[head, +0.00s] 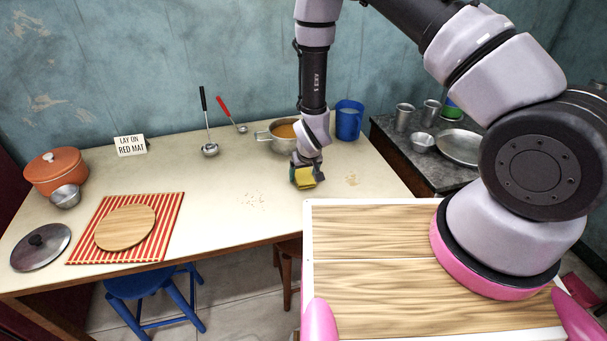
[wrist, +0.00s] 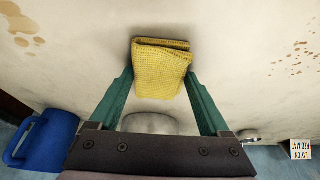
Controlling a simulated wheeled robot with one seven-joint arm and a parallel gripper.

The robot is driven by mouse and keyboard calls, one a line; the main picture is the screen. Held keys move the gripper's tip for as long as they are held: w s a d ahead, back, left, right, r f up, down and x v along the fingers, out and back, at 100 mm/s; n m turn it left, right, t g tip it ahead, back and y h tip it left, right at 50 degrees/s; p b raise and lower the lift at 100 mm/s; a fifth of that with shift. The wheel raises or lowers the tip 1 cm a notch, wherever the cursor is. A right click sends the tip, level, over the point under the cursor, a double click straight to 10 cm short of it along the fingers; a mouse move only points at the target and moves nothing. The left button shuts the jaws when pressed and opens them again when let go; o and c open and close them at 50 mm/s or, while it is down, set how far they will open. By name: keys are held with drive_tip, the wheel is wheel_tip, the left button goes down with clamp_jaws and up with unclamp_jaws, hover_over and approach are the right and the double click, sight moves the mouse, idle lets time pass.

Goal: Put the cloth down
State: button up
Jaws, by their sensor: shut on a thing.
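The cloth (head: 303,177) is a yellow, folded, woven piece. It also shows in the wrist view (wrist: 161,68), between the two green fingers. My gripper (head: 307,176) is shut on it, over the middle of the cream table near the pot. In the wrist view my gripper (wrist: 160,80) has one finger at each side of the cloth. I cannot tell whether the cloth touches the tabletop. A red and white striped mat (head: 170,222) lies at the left of the table, with a round wooden board (head: 125,228) on it. A sign (head: 131,145) behind it reads "LAY ON RED MAT".
A metal pot (head: 283,136) with orange contents and a blue jug (head: 349,120) stand by my gripper. An orange pot (head: 55,171), a small bowl (head: 65,196) and a lid (head: 40,246) are at the left.

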drive_tip(key=o, duration=1.3)
drive_tip(key=shift+f, duration=0.1)
drive_tip(key=shift+r, duration=0.3)
drive_tip(key=v, duration=1.2)
drive_tip(key=w+d+r+m+y, duration=0.1)
drive_tip(key=d+r, duration=0.3)
drive_tip(key=r, duration=0.5)
drive_tip(key=d+r+m+t, duration=0.1)
drive_tip(key=d+r+m, duration=0.15)
drive_tip(key=r, duration=0.75)
drive_tip(key=w+d+r+m+y, duration=0.1)
drive_tip(key=d+r, duration=0.3)
drive_tip(key=r, duration=0.5)
drive_tip(key=s+d+r+m, duration=0.1)
drive_tip(key=s+d+r, duration=0.3)
drive_tip(key=s+r, duration=0.1)
drive_tip(key=s+d+r+m+t, duration=0.1)
drive_tip(key=s+d+r, duration=0.3)
drive_tip(key=s+r, duration=0.1)
drive_tip(key=s+d+r+m+h, duration=0.1)
drive_tip(key=s+d+r, duration=0.4)
drive_tip(key=s+r, duration=0.1)
drive_tip(key=shift+s+t, duration=0.15)
drive_tip(key=shift+t, duration=0.25)
